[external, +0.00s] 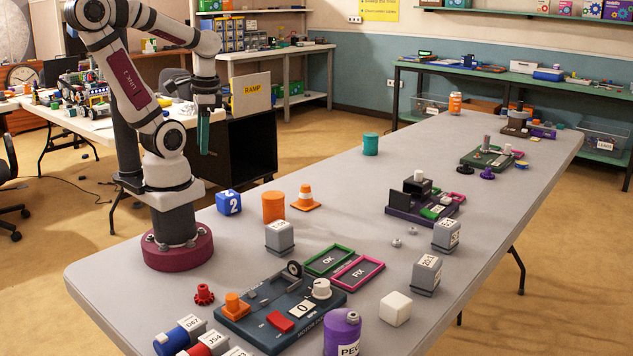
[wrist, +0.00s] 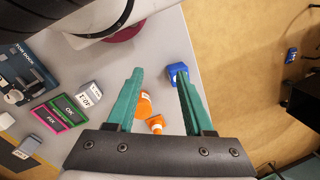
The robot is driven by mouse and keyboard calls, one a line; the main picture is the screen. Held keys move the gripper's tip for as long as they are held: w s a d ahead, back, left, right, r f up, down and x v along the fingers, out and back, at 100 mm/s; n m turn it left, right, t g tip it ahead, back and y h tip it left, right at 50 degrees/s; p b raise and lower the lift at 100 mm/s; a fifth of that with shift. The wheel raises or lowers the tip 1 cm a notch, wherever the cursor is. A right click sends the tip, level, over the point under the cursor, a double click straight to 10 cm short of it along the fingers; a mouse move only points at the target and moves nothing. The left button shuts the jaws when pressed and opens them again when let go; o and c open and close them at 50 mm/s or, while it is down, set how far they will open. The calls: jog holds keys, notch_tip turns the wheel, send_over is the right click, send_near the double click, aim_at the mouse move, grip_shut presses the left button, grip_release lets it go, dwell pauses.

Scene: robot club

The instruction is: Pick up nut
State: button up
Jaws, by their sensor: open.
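Two small grey pieces that look like nuts lie on the grey table (external: 340,185) right of centre in the external view: one nearer nut (external: 397,243) and one a little farther nut (external: 412,230). They are too small to tell apart in shape. My gripper (external: 204,152) hangs high above the table's far left edge, well left of both. Its teal fingers are spread with nothing between them in the wrist view (wrist: 160,76). I cannot make out either nut in the wrist view.
Near the nuts stand grey labelled blocks (external: 446,235), a dark purple fixture (external: 424,205) and OK and FIX trays (external: 357,273). A blue cube (external: 228,202), orange cylinder (external: 273,207) and orange cone (external: 306,198) stand near my base. The table's middle has free room.

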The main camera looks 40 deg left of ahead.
jog(key=shift+o, duration=0.6)
jog(key=m+t+h, duration=0.3)
jog(key=m+h, duration=0.3)
jog(key=m, duration=0.1)
send_over(397, 240)
jog(key=s+a, duration=0.3)
jog(key=a, duration=0.3)
notch_tip(397, 240, down, 7)
jog(key=shift+g, duration=0.3)
jog(key=x, duration=1.5)
jog(key=shift+s+f, duration=0.1)
jog(key=shift+f, duration=0.3)
grip_shut()
